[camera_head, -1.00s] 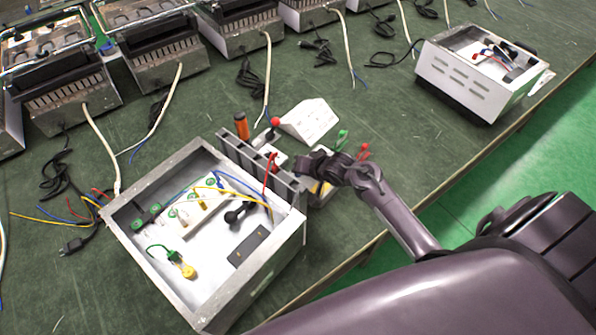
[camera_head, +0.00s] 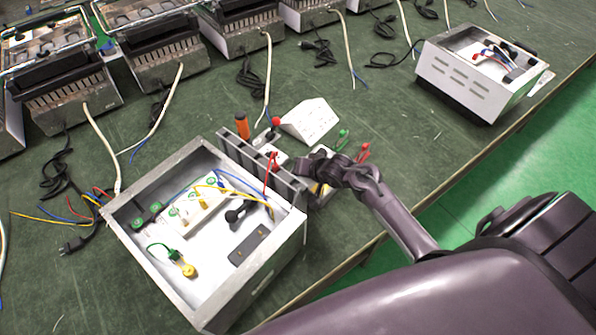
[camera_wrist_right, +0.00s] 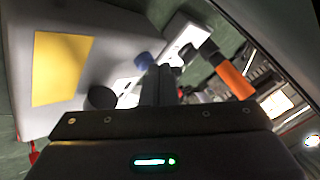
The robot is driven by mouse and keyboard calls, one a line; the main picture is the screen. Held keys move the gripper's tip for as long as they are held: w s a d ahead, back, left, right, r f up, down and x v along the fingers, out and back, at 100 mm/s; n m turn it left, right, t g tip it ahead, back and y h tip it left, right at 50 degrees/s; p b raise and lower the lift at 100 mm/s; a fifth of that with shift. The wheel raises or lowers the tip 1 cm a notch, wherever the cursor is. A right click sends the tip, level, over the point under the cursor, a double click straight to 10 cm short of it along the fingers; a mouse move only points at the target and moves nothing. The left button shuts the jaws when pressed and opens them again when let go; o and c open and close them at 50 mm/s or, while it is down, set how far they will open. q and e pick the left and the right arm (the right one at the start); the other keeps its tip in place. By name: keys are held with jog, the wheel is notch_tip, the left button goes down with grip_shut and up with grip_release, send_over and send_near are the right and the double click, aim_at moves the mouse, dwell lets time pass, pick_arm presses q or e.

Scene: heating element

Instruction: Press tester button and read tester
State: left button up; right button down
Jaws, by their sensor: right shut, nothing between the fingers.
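A pale box with a yellow label (camera_wrist_right: 62,68), which looks like the tester, fills the left of the right wrist view. It has a blue button (camera_wrist_right: 143,60) and a black round knob (camera_wrist_right: 102,97). My right gripper (camera_wrist_right: 162,74) is shut and empty, its fingertips close beside the blue button; I cannot tell whether they touch it. In the head view my right gripper (camera_head: 312,166) is over the small box beside the grey rack, largely covering it. No readout is legible. My left gripper is not in view.
An open metal box with wiring (camera_head: 205,235) stands left of the grey rack (camera_head: 262,170). An orange handle (camera_head: 242,126) and a white wedge-shaped block (camera_head: 311,121) are behind. Red (camera_head: 363,152) and green (camera_head: 343,138) clips stand close to my wrist.

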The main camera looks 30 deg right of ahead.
jog(key=shift+s+d+f, duration=0.15)
jog(key=shift+d+f, duration=0.15)
jog(key=shift+f, duration=0.15)
jog(key=shift+w+d+r+p, duration=0.15)
jog(key=shift+d+r+p, duration=0.1)
jog(key=shift+r+p, duration=0.3)
jog(key=shift+w+d+r+p, duration=0.1)
jog(key=shift+d+r+p, duration=0.1)
jog(key=shift+r+p, duration=0.3)
jog(key=shift+a+f, duration=0.1)
jog(key=shift+a, duration=0.1)
notch_tip(320, 180, up, 5)
jog(key=p, duration=0.5)
jog(key=shift+p, duration=0.4)
